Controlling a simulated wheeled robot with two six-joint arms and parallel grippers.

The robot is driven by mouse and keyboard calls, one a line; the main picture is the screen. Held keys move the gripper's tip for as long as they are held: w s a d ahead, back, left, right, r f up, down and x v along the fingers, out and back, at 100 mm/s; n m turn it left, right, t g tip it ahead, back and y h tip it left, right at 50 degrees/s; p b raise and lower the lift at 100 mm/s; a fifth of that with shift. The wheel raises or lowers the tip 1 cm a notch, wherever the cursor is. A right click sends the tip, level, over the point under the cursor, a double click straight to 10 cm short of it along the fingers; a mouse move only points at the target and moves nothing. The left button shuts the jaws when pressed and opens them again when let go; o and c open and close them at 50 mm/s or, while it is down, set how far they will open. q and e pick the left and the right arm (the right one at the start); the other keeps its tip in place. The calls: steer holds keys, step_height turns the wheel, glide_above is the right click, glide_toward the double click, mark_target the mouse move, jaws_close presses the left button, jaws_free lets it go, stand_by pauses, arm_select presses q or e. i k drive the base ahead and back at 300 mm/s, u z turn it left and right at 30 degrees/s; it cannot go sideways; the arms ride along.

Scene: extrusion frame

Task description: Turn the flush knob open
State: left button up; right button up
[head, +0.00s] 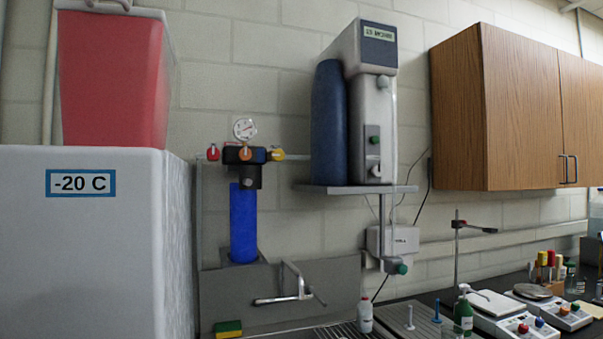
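A water filter unit (243,225) with a blue cylinder and black head hangs on the wall above the sink. It carries a red knob (213,152) at left, an orange knob (246,154) in front and a yellow knob (277,154) at right. A round gauge (244,128) sits on top. I see no readable label on the knobs, so I cannot tell which is the flush knob or how far each is turned. Neither of my grippers is in view.
A white freezer (110,250) marked -20 C stands close at left, with a red bin (110,75) on top. A shelf (355,189) with a dispenser (365,100) is right of the filter. A faucet (290,285) is below. The bench at right is crowded.

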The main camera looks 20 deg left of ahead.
mark_target(377, 171)
steer(key=u, duration=0.15)
steer(key=i, duration=1)
